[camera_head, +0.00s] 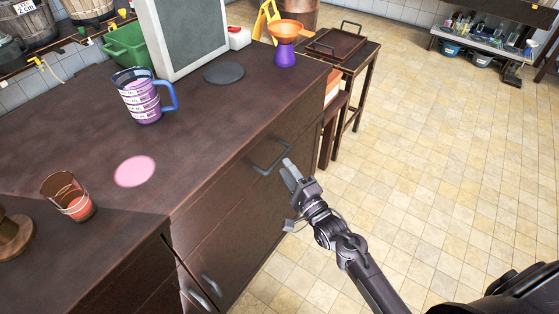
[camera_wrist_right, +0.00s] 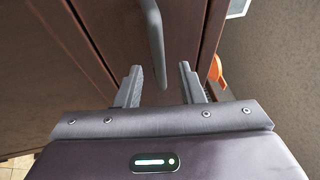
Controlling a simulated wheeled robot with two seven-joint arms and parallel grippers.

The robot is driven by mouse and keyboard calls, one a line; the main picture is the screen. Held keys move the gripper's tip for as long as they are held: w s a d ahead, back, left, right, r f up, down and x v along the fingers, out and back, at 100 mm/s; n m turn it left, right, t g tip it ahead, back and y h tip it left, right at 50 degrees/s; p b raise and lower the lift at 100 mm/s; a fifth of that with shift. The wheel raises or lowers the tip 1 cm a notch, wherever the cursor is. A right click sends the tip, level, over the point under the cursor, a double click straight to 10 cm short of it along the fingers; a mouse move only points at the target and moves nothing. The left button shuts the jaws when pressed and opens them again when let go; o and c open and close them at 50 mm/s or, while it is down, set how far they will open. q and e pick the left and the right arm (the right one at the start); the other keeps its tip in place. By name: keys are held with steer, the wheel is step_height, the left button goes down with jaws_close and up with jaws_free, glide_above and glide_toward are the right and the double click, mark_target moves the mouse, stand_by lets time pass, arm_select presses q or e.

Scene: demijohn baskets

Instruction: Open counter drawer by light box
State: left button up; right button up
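The light box (camera_head: 186,36), a pale-framed grey panel, stands upright on the dark wooden counter (camera_head: 95,190). Below the countertop on the front is a drawer (camera_head: 228,182) with a grey bar handle (camera_head: 270,160); its front looks flush, so it appears closed. My right gripper (camera_head: 289,168) is at the right end of this handle. In the right wrist view, the open fingers (camera_wrist_right: 160,72) lie on either side of the handle (camera_wrist_right: 155,38), with gaps visible on both sides. My left gripper is not in view.
On the counter are a purple-filled jug (camera_head: 140,98), a dark round disc (camera_head: 224,73), a pink disc (camera_head: 134,171) and a reddish cup (camera_head: 70,196). A small dark table (camera_head: 362,62) stands beyond the counter's right end. Tiled floor (camera_head: 440,150) to the right is clear.

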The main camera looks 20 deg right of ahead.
mark_target(280, 159)
steer(key=shift+x, duration=2.35)
steer(key=shift+s, duration=0.1)
steer(key=shift+c, duration=0.4)
steer(key=shift+f, duration=0.1)
jaws_close()
